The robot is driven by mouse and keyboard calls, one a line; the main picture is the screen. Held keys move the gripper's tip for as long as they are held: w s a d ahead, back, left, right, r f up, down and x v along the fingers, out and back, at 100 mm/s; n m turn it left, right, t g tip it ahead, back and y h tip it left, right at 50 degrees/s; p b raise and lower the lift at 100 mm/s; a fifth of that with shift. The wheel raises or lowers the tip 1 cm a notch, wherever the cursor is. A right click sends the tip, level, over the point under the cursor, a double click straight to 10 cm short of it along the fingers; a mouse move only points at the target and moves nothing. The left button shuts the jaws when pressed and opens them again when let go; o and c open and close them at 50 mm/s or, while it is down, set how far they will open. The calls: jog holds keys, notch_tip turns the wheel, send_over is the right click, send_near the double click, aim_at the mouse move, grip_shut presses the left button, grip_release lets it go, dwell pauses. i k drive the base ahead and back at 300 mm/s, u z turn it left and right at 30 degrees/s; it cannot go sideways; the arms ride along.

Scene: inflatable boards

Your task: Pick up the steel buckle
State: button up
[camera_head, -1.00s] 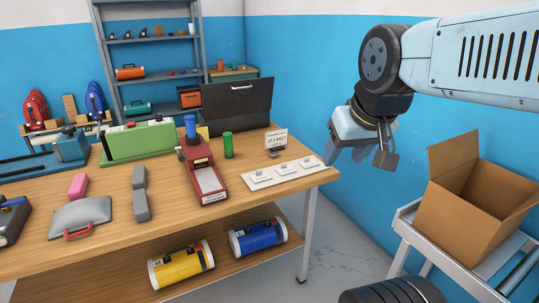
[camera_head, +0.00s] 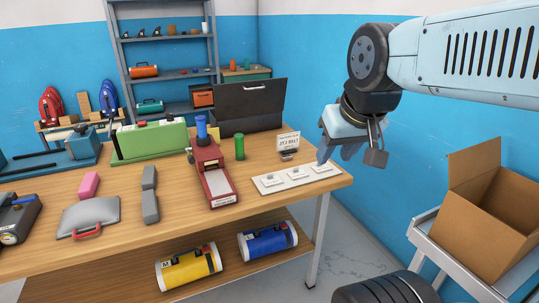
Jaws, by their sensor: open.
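A white board (camera_head: 267,186) lies at the right end of the wooden table, with several small pale metal pieces (camera_head: 297,173) on it. A small grey metallic thing (camera_head: 288,155) sits at the foot of a little sign (camera_head: 288,142) just behind the board. Either could be the steel buckle; they are too small to tell. My gripper (camera_head: 334,156) is open and empty, pointing down near the board's right end and the table corner. It appears above the table height, right of the sign.
A red device (camera_head: 212,172), green cylinder (camera_head: 239,148) and black case (camera_head: 250,105) stand left of and behind the board. An open cardboard box (camera_head: 480,215) sits on a cart at right. Yellow and blue cylinders lie on the lower shelf.

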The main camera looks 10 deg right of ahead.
aim_at(285, 157)
jog(key=u, duration=0.4)
jog(key=i, duration=1.1)
jog(key=z, duration=0.45)
